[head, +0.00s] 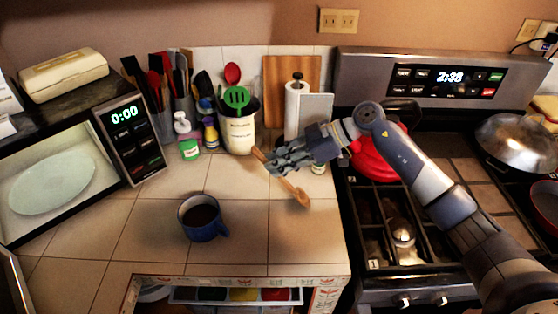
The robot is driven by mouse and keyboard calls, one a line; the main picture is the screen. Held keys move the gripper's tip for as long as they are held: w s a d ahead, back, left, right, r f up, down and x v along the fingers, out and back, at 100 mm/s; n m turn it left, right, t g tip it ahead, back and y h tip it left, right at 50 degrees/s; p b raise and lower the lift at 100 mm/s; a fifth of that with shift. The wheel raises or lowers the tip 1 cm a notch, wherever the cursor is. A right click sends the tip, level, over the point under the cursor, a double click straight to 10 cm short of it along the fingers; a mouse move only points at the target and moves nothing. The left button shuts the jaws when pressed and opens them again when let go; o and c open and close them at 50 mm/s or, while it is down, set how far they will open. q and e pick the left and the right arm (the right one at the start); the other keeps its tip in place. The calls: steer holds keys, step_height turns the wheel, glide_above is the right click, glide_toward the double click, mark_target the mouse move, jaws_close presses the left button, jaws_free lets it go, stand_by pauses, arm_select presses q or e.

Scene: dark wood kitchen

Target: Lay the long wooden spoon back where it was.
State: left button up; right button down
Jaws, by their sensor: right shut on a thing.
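The long wooden spoon (296,192) is in the head view, over the tiled counter in front of the utensil crock. My right gripper (272,166) is shut on the spoon near its middle. One end of the spoon sticks out up and left of the fingers, and the other end points down and right. I cannot tell whether the spoon touches the counter. My left gripper is not in view.
A blue mug (199,217) with dark liquid stands on the counter at front left. The crock (239,134) with utensils, small bottles and a paper towel roll (293,107) stand behind. The stove (405,215) with a red pan (372,160) is at right. The counter tiles front centre are clear.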

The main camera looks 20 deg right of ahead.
steer(key=shift+f, duration=0.1)
steer(key=c, duration=1.9)
jaws_free()
steer(key=shift+f, duration=0.1)
steer(key=o, duration=0.4)
